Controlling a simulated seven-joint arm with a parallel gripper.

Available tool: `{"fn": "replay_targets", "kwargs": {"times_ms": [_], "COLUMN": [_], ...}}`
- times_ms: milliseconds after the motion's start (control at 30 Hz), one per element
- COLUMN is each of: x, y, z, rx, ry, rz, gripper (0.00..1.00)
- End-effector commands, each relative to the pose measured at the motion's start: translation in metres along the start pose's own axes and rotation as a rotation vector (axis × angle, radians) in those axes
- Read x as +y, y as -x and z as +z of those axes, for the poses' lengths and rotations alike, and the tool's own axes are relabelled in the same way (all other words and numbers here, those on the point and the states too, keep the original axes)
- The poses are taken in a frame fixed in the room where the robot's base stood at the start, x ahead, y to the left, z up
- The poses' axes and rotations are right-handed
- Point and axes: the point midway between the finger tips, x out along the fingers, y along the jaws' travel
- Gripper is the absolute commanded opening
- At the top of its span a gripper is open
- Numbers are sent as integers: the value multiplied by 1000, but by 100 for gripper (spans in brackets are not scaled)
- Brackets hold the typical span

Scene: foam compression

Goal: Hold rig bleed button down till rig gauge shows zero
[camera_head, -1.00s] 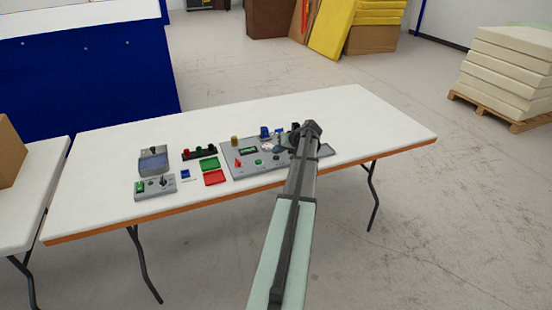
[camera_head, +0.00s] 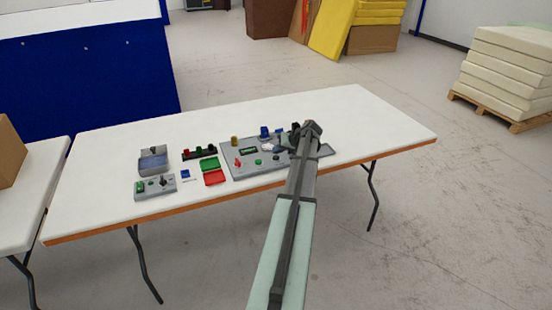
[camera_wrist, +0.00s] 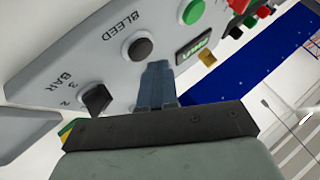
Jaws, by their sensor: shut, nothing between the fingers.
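The grey rig panel (camera_head: 238,170) lies on the white table. In the wrist view, the black round bleed button (camera_wrist: 140,47) sits in a pale ring beside the word BLEED. My gripper (camera_wrist: 157,66) is shut and empty; its blue fingertips are close beside the button, and I cannot tell whether they touch. A dark display (camera_wrist: 194,46) with green digits is beyond the fingers, too small to read; I cannot tell whether it is the rig gauge. A black knob (camera_wrist: 97,98) stands by the marks 2, 3 and BAR. My arm hides the panel's right part in the head view.
The table's right end is clear.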

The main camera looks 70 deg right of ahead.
Motion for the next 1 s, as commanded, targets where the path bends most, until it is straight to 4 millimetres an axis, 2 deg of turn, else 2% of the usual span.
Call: {"fn": "replay_targets", "kwargs": {"times_ms": [1000], "x": [4], "y": [-6], "z": [4], "rx": [0], "ry": [0], "rz": [0], "gripper": [0]}}
